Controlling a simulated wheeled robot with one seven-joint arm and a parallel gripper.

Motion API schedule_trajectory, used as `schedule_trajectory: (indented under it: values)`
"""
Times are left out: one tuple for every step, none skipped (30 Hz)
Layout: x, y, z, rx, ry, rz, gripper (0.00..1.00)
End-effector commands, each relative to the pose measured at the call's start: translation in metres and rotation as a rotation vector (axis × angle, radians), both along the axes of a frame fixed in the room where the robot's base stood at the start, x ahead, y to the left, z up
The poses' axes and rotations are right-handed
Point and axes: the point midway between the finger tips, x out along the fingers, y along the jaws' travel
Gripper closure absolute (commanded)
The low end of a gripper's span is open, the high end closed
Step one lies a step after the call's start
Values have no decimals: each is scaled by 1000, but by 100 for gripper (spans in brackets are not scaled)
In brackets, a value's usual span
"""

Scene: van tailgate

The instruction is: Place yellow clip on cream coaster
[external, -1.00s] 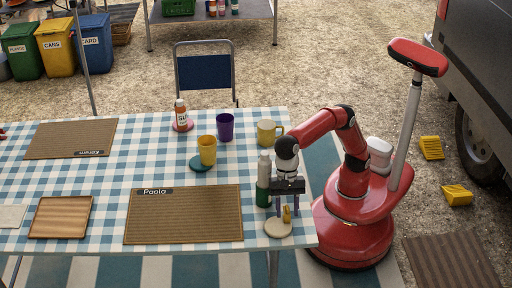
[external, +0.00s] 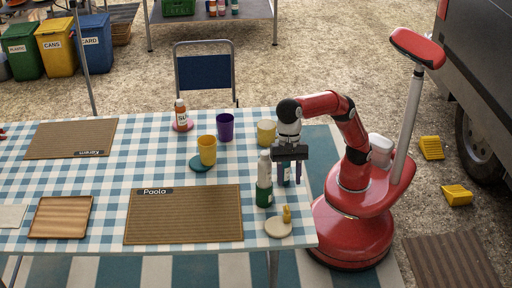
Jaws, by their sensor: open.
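The yellow clip (external: 287,213) stands on the cream coaster (external: 278,228), toward its upper right side, near the table's front right corner. My gripper (external: 288,183) is open and empty, pointing down above and apart from the clip. A green bottle with a pale top (external: 264,185) stands just left of my gripper, and a second green thing shows partly behind the fingers.
Paola's brown placemat (external: 183,215) lies left of the coaster. A yellow mug (external: 266,132), a purple cup (external: 225,127), a yellow cup (external: 207,150) and a teal coaster (external: 198,165) stand farther back. A wooden tray (external: 61,217) lies at the left.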

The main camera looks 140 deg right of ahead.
Motion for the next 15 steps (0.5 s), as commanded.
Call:
schedule_trajectory:
  values:
    - [-11, 0, 6, -23, -25, 51, 59]
    - [-19, -1, 8, -42, -43, 96, 59]
    - [-31, -2, 10, -77, -72, 169, 59]
    - [-41, -4, 11, -107, -95, 231, 59]
    - [-54, -5, 12, -139, -121, 301, 59]
    - [-71, -7, 11, -188, -156, 399, 59]
    - [-84, -8, 9, -226, -180, 476, 59]
    - [-98, -10, 7, -264, -205, 553, 59]
    - [-117, -12, 2, -318, -235, 658, 59]
    - [-131, -13, -3, -358, -257, 738, 59]
    - [-146, -15, -8, -398, -277, 818, 59]
    - [-165, -17, -16, -454, -302, 925, 59]
    - [-180, -19, -24, -494, -318, 1006, 59]
    - [-195, -20, -32, -537, -334, 1088, 59]
    - [-215, -23, -43, -592, -354, 1199, 59]
